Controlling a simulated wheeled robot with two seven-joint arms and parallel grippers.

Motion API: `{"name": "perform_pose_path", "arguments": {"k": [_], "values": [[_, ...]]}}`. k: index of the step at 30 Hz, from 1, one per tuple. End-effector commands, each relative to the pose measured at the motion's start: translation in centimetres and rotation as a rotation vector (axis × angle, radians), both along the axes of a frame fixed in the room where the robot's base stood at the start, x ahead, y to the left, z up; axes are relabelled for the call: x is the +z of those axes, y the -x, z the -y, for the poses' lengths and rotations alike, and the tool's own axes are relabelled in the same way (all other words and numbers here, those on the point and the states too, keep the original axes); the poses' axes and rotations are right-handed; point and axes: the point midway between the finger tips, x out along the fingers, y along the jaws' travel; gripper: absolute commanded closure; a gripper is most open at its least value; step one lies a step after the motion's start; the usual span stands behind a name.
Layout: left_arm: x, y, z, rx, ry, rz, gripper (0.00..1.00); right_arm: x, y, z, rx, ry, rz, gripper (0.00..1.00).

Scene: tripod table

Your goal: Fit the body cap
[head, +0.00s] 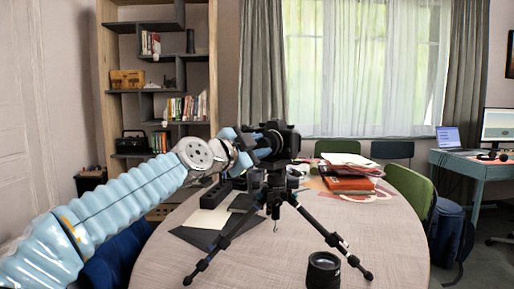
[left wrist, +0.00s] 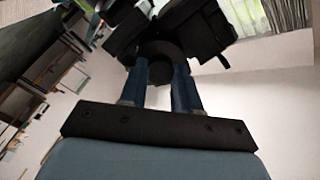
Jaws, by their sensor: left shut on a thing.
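A black camera (head: 285,141) sits on top of a black tripod (head: 274,190) that stands on the round table. My left gripper (head: 256,145) reaches in from the left to the camera's front. Its blue fingers are shut on a dark round part, which I take to be the body cap. In the left wrist view the cap (left wrist: 163,50) shows between the fingertips of the left gripper (left wrist: 166,75), right against the dark camera body (left wrist: 190,32). I cannot tell whether the cap is seated. A black lens (head: 323,270) stands upright at the table's front. My right gripper is not in view.
Dark flat items (head: 215,232) lie left of the tripod. Red books and papers (head: 348,180) are stacked at the back right. A green chair (head: 410,190) stands behind.

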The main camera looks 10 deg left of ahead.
Motion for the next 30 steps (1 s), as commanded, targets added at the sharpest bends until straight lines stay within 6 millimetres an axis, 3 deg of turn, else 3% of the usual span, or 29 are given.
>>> {"name": "perform_pose_path", "arguments": {"k": [30], "values": [[0.01, -0.81, 0.32, 0.0, -0.001, 0.0, 1.0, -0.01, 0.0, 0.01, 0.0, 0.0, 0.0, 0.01]]}}
